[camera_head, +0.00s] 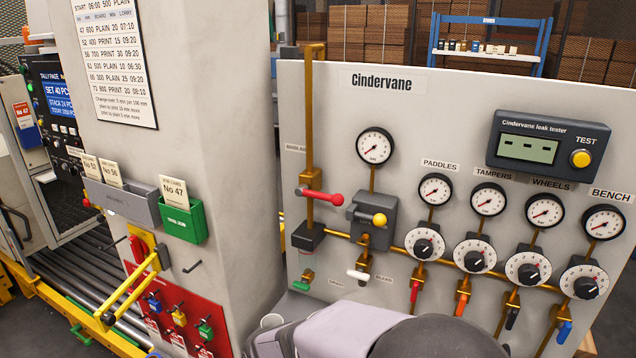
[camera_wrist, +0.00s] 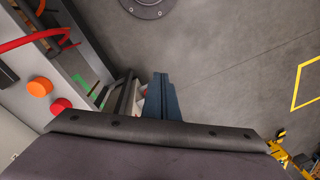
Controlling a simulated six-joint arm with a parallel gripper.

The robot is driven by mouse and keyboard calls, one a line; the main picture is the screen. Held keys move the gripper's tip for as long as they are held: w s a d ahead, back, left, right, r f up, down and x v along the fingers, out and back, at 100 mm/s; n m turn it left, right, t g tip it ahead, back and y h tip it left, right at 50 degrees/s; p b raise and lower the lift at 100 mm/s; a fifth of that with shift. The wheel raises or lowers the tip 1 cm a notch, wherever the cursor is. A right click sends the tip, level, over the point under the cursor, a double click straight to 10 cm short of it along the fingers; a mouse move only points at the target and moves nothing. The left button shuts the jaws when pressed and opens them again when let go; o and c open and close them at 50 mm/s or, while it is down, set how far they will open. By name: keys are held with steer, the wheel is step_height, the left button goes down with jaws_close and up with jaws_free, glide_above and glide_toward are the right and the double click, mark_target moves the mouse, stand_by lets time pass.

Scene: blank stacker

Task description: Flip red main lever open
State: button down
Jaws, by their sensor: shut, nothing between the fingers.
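The red main lever (camera_head: 323,196) is on the vertical brass pipe at the left of the grey Cindervane panel (camera_head: 440,90). Its red handle lies about level across the pipe, with the rounded end to the right. My gripper (camera_wrist: 157,80) shows in the wrist view, shut and empty, beyond a dark bar. In the head view my arm fills the bottom middle, below the panel and clear of the lever; the fingertips do not show there. I cannot clearly make out the main lever in the wrist view.
A grey box with a yellow knob (camera_head: 379,219) sits right of the lever. Several gauges, dials and small coloured levers fill the panel's right side. At left are a green card holder (camera_head: 183,222) and a red lockout board (camera_head: 175,310). The wrist view shows open grey floor (camera_wrist: 230,70).

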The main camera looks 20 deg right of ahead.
steer(key=w+a+r+m+t+y, duration=0.2)
steer(key=w+a+r+t, duration=0.4)
steer(key=w, duration=0.5)
steer(key=w+a+r+m+t+y, duration=0.1)
steer(key=w+a+r+m+t, duration=0.15)
steer(key=w+a+r, duration=0.55)
steer(key=w+d+r+m+t+h, duration=0.5)
steer(key=w+d+r+t+h, duration=0.2)
steer(key=w+d+r, duration=0.65)
steer(key=s+d+r+m+g+h, duration=0.1)
steer(key=s+d+r+h, duration=0.2)
steer(key=d, duration=0.4)
steer(key=s+d+r+m+g+h, duration=0.1)
steer(key=s+d+r+g+h, duration=0.1)
steer(key=d+h, duration=0.4)
steer(key=shift+s+d+r+h+p, duration=0.35)
steer(key=shift+s+d+r, duration=0.35)
steer(key=shift+s, duration=0.45)
steer(key=shift+a, duration=0.1)
steer(key=shift+w+r, duration=0.1)
